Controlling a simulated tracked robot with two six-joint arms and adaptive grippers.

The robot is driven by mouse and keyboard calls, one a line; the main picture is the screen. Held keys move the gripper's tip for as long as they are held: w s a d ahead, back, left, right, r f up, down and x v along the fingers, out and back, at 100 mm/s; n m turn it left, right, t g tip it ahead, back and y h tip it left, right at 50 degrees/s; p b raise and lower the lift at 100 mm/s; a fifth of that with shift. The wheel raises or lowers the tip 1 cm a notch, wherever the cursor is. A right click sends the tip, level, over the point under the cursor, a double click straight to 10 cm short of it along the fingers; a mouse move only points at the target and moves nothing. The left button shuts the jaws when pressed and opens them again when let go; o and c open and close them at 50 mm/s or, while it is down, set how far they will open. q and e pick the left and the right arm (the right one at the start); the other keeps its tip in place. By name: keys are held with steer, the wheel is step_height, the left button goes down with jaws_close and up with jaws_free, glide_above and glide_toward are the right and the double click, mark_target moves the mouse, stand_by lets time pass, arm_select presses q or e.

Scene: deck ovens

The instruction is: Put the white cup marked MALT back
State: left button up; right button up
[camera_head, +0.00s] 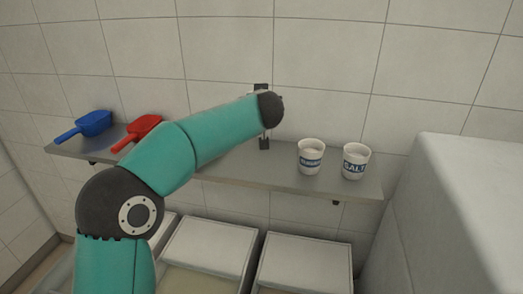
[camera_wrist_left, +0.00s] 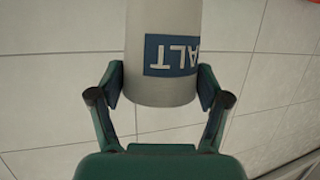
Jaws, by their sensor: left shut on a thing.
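My left gripper (camera_wrist_left: 160,84) is shut on a white cup (camera_wrist_left: 158,22), its two fingers on opposite sides of the wall. A blue label on the cup shows the letters ALT, upside down in the left wrist view; the rest of the label is out of sight. In the head view my left arm reaches over the shelf towards the wall, and its wrist hides the held cup and most of the gripper. The grey wall shelf (camera_head: 235,167) runs below the arm. My right gripper is not in view.
On the shelf's right part stand a white cup with a blue label (camera_head: 311,157) and a white cup marked SALT (camera_head: 356,162). A blue scoop (camera_head: 92,124) and a red scoop (camera_head: 140,130) lie at the left. White-lidded bins (camera_head: 210,245) stand below. A pale block (camera_head: 460,220) rises at the right.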

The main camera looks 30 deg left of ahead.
arm_select(q)
step_height(320, 180, down, 13)
steer(key=b, duration=0.4)
steer(key=shift+w+f, duration=0.1)
steer(key=o, duration=1.1)
